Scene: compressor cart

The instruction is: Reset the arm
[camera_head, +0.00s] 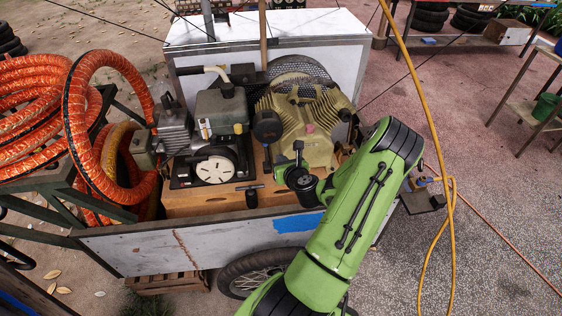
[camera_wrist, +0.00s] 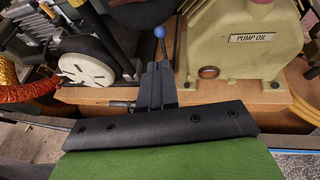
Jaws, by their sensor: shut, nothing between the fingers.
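My gripper (camera_wrist: 157,88) shows in the wrist view as two dark fingers pressed together, pointing up from the black bar and green wrist. Nothing is held between them. Just beyond the tips stands a blue ball knob (camera_wrist: 159,32) on a thin stem; I cannot tell whether the fingers touch it. In the head view my green arm reaches over the cart's front right side, and I cannot make out the finger gap there.
A cream pump (camera_wrist: 243,38) labelled PUMP OIL is right of the fingers, and an engine with a white disc (camera_wrist: 86,69) is left. Orange hoses (camera_head: 103,125) hang at the cart's left. A yellow cable (camera_head: 418,85) hangs right of my arm. The white cart wall (camera_head: 140,250) is in front.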

